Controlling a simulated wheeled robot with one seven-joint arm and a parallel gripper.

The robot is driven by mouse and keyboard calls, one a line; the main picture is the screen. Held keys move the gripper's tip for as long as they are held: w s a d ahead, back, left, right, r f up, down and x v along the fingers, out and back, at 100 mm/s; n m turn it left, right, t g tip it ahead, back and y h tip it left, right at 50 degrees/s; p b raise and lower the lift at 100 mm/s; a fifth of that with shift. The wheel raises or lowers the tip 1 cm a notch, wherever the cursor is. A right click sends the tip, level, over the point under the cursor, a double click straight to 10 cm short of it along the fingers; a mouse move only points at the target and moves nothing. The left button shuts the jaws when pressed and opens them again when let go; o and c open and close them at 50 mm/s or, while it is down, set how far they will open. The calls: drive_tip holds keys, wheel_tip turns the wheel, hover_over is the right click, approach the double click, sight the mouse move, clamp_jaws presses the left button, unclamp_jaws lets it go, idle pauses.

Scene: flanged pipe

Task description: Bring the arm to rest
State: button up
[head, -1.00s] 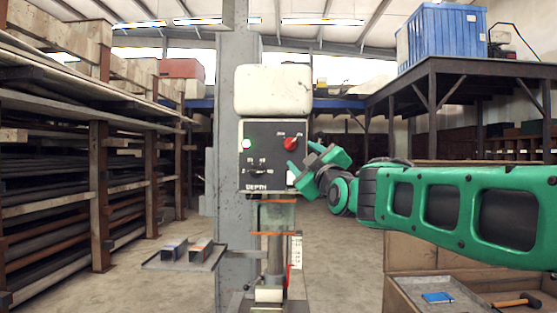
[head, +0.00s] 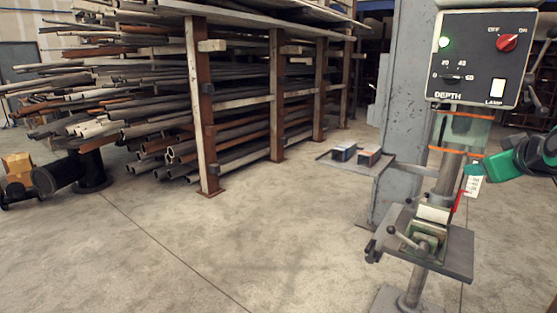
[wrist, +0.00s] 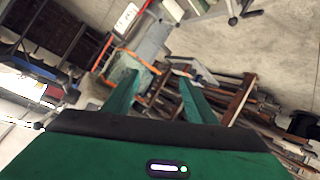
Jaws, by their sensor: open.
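My gripper (wrist: 157,78) is open and empty, its two green fingers apart in the wrist view. In the head view only part of my green and black gripper (head: 510,160) shows at the right edge, below and right of the control panel (head: 478,65). A fingertip appears in front of or beside the drill press column, and I cannot tell the gap. The rest of my arm is out of the head view.
The drill press table (head: 450,258) carries a vise (head: 422,235). A side tray (head: 345,168) holds two small boxes. A pipe rack (head: 250,90) stands at left. A black flanged pipe (head: 65,175) lies at far left. The middle floor is clear.

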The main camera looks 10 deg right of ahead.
drive_tip(key=s+a+f+m+g+y, duration=0.1)
drive_tip(key=s+a+f+m+g, duration=0.2)
drive_tip(key=f, duration=0.4)
drive_tip(key=s+a+f+g+y, duration=0.2)
drive_tip(key=s+a+f+g, duration=0.1)
drive_tip(key=s+f, duration=0.3)
drive_tip(key=s+a+f+m+g+y, duration=0.1)
drive_tip(key=s+a+f+m+g, duration=0.1)
drive_tip(key=s, duration=0.4)
drive_tip(key=s+a+f+m+g+y, duration=0.1)
drive_tip(key=s+a+f+g, duration=0.3)
drive_tip(key=s+f, duration=0.2)
drive_tip(key=shift+s+a+f+m, duration=0.2)
drive_tip(key=shift+s+f+m, duration=0.1)
drive_tip(key=shift+f+m, duration=0.1)
drive_tip(key=shift+w+f, duration=0.2)
drive_tip(key=shift+w, duration=0.45)
